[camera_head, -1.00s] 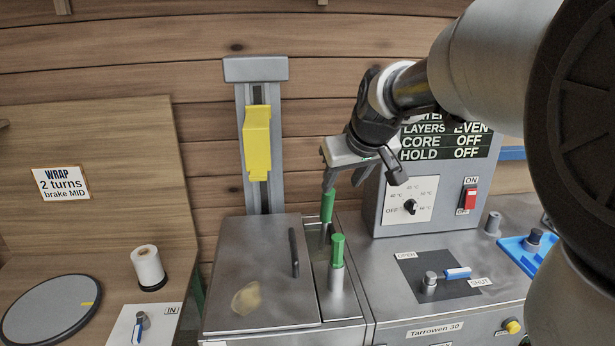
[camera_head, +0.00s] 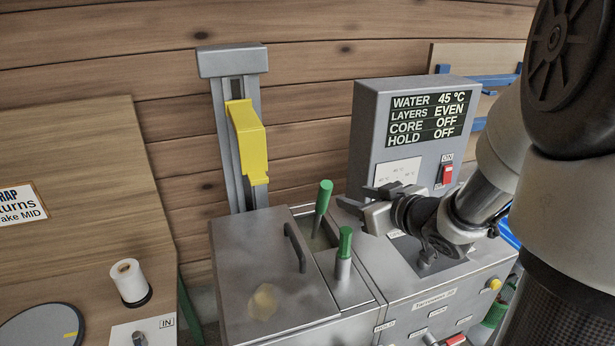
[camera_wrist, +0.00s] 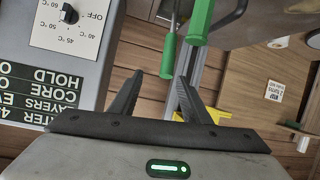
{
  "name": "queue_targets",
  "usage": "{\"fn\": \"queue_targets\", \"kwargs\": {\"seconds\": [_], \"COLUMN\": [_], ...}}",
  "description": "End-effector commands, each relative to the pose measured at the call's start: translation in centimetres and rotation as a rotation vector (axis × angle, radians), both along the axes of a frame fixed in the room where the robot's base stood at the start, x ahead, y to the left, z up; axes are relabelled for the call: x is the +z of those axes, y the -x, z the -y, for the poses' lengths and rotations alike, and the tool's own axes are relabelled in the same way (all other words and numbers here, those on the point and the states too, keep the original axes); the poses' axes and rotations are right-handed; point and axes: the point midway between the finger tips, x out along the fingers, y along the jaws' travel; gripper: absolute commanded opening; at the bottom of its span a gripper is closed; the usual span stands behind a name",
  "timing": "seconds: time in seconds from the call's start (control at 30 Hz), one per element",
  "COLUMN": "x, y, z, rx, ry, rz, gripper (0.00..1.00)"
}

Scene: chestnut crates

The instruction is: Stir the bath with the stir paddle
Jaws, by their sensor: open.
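The bath is a grey metal tank (camera_head: 265,330) with a lid on its left part and a narrow open strip along its right. One green-handled tool (camera_head: 322,198) stands in the open strip and leans, its lower end hidden. A second green-handled tool (camera_head: 345,242) stands in a grey holder in front of it. I cannot tell by looks which is the stir paddle. My gripper (camera_head: 357,198) is open and empty, to the right of the rear handle and apart from it. In the wrist view its fingers (camera_wrist: 155,98) are spread, with green handles (camera_wrist: 168,56) beyond them.
A control box (camera_head: 365,130) reads water 45 °C, layers even, core off, hold off. It stands close behind my gripper. A column with a yellow block (camera_head: 248,140) rises behind the bath. The lid has a dark handle (camera_head: 295,247). A white roll (camera_head: 128,282) stands at left.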

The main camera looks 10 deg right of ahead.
Motion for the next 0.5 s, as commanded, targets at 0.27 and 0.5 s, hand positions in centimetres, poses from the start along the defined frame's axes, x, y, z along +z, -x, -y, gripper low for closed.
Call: {"fn": "queue_targets", "kwargs": {"seconds": [0.27, 0.5], "x": [-1.0, -3.0], "y": [-0.5, -4.7], "z": [-1.7, -3.3], "rx": [0.042, 0.043], "ry": [-0.041, -0.04], "rz": [-0.002, -0.002], "gripper": [0.43, 0.43]}}
